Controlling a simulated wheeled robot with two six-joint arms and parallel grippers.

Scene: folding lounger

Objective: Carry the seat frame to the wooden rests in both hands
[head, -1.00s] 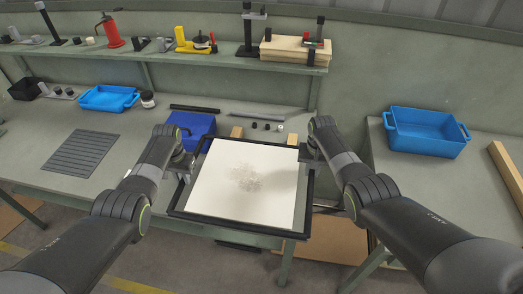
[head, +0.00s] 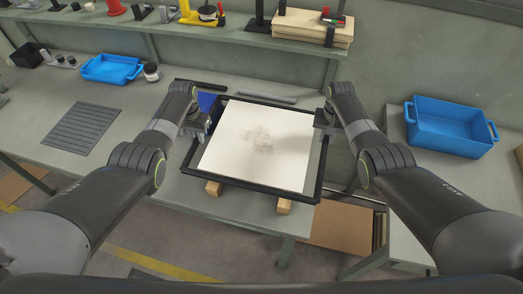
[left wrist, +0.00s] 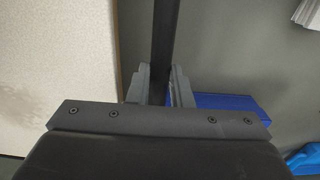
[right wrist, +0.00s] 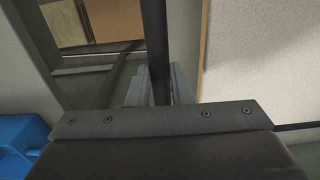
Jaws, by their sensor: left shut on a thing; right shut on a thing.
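The seat frame (head: 252,186) is a black rectangular frame with a stained cream panel, held roughly level over the bench. My left gripper (head: 206,124) is shut on its left side bar, which also shows between the jaws in the left wrist view (left wrist: 164,40). My right gripper (head: 324,122) is shut on its right side bar, seen in the right wrist view (right wrist: 154,40). Two wooden rests, one left (head: 213,188) and one right (head: 284,206), stick out under the near edge; the frame hides the rest of them. I cannot tell whether the frame touches them.
A blue bin (head: 208,100) is partly hidden behind my left gripper. A dark bar (head: 265,98) lies just beyond the frame. A slatted grey mat (head: 83,127) and a blue tray (head: 112,69) are at left. A large blue crate (head: 450,125) stands on the right bench.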

